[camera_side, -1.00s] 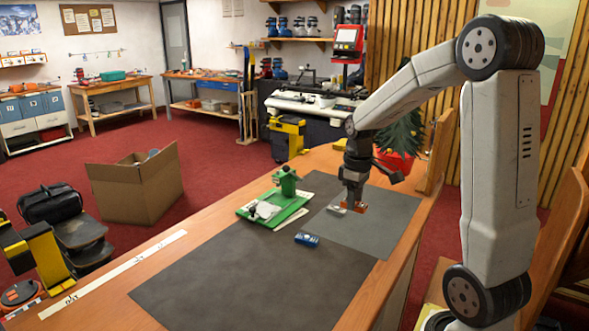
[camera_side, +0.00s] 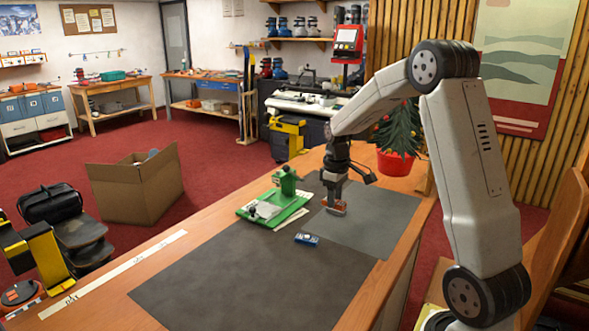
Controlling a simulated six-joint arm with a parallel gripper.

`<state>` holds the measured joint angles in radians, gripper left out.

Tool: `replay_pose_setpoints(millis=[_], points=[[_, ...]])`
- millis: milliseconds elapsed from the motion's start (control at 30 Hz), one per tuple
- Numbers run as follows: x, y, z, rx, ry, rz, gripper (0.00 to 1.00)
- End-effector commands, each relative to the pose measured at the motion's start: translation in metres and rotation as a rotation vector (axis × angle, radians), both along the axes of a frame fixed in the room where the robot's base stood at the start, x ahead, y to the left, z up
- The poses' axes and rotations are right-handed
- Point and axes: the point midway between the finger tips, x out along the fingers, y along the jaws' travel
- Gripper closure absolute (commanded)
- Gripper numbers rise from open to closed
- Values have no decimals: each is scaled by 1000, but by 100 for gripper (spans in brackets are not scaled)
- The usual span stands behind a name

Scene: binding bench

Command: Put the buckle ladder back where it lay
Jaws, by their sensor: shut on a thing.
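My gripper (camera_side: 335,204) points down over the grey mat, right of the green jig. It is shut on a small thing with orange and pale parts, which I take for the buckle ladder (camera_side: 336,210). The fingers hide much of it, and its shape is too small to make out. It is low over the mat; I cannot tell whether it touches. The green jig (camera_side: 285,203) stands on the bench with a clamp post at its back and a pale piece on its plate.
A small blue object (camera_side: 306,239) lies on the mat in front of my gripper. A pale strip (camera_side: 291,220) lies beside the jig.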

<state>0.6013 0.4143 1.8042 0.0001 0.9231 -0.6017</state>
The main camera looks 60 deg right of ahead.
Motion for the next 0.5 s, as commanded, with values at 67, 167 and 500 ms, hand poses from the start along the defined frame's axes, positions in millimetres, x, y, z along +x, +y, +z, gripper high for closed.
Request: replay_pose_setpoints(millis=[67, 167, 500], points=[[9, -4, -6, 1, 1, 0, 100], [17, -9, -16, 1, 2, 0, 100], [42, -22, -50, 0, 1, 0, 100]])
